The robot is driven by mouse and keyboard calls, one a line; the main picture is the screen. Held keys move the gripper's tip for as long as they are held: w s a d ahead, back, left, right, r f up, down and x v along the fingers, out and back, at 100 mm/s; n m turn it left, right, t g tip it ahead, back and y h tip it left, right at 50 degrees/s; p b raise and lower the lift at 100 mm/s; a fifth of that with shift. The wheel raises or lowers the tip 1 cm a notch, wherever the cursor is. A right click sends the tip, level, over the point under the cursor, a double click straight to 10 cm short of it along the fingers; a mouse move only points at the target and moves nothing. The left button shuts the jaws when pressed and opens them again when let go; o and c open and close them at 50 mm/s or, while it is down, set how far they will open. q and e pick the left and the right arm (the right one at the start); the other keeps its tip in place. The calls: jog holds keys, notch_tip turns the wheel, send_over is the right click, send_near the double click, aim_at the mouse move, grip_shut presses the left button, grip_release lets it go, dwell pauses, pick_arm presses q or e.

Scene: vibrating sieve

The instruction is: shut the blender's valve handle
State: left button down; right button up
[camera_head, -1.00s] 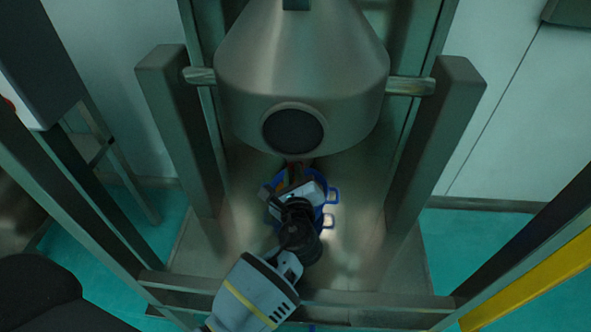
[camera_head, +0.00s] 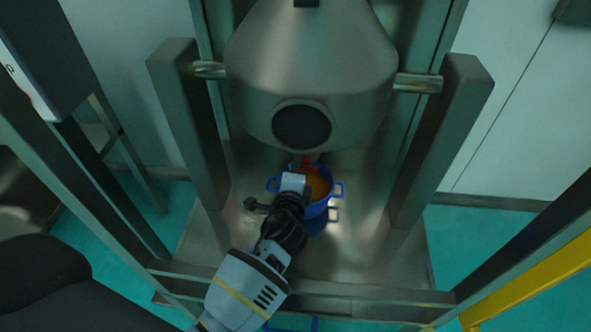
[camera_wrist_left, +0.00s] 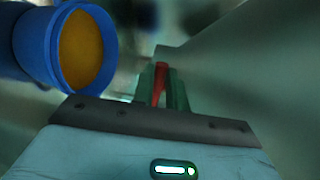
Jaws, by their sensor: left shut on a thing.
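The blender (camera_head: 310,75) is a large grey metal vessel hung between two posts, with a dark round port on its front. Its valve handle is red; a little of it (camera_head: 312,160) shows under the vessel in the head view. In the left wrist view the red handle (camera_wrist_left: 160,82) stands between the two greenish fingers of my left gripper (camera_wrist_left: 162,90). My left gripper (camera_head: 296,172) is shut on the handle, below the vessel; its fingertips are mostly hidden in the head view. The valve body is hidden. My right gripper is not in view.
A blue pot (camera_head: 320,207) with side handles and orange contents stands on the metal base under the blender, just right of my left gripper. It also shows in the left wrist view (camera_wrist_left: 40,47). Metal posts (camera_head: 190,130) flank the space, and a crossbar (camera_head: 340,291) runs in front.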

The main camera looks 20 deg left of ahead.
pick_arm(q)
jog(key=shift+f+n, duration=0.15)
jog(key=shift+n, duration=0.35)
dwell(0.3)
jog(key=c, duration=1.4)
grip_release()
jog(key=shift+s, duration=0.1)
jog(key=v, duration=0.7)
jog(key=shift+s+p, duration=0.3)
jog(key=shift+p, duration=0.1)
